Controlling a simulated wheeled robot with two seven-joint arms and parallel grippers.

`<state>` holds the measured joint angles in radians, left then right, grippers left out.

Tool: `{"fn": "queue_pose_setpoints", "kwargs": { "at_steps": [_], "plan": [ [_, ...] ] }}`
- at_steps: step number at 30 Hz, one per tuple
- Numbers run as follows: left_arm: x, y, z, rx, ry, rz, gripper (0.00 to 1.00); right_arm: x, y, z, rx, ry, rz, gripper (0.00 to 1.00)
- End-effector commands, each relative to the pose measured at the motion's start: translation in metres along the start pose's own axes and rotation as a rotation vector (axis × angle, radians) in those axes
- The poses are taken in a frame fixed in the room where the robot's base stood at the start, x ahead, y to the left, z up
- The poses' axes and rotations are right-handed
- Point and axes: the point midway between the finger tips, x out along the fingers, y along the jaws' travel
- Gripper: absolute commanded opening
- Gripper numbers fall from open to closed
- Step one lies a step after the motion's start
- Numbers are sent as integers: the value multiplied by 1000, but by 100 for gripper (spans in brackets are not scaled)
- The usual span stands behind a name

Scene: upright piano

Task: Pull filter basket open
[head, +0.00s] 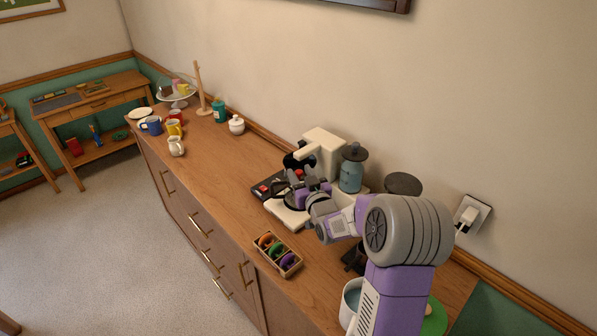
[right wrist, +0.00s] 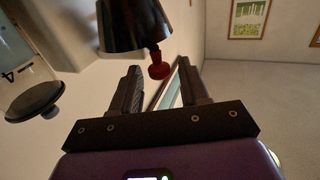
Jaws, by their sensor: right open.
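The white coffee machine (head: 325,146) stands on the sideboard against the wall. A black part (head: 291,160) at its left side looks like the filter basket. In the right wrist view the basket (right wrist: 134,24) is a dark tapered cup with a red knob (right wrist: 159,66) at its wide edge. My right gripper (head: 296,180) is in front of the machine. In the right wrist view its fingers (right wrist: 160,80) are open and apart, with the red knob showing between their tips; I see no grip on it. My left gripper is not in view.
A blue-grey jar (head: 351,175) stands close right of the machine. A wooden tray of coloured rings (head: 277,255) and a white pot (head: 350,300) are nearer. Mugs (head: 175,127) and a white sugar bowl (head: 236,126) stand to the left, with bare wood (head: 215,165) between.

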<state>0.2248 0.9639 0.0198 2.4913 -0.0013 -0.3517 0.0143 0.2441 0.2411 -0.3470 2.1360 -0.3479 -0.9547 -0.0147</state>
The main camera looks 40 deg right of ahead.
Motion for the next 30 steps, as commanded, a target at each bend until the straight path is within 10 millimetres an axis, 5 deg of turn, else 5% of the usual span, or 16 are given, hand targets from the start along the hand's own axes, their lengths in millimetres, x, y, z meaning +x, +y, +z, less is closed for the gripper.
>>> {"fn": "queue_pose_setpoints", "kwargs": {
  "at_steps": [14,23,30],
  "plan": [
    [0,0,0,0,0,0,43,16,0,0,1,-1,0,45],
    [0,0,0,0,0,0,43,16,0,0,1,0,0,0],
    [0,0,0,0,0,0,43,16,0,0,1,0,1,0]
  ]
}}
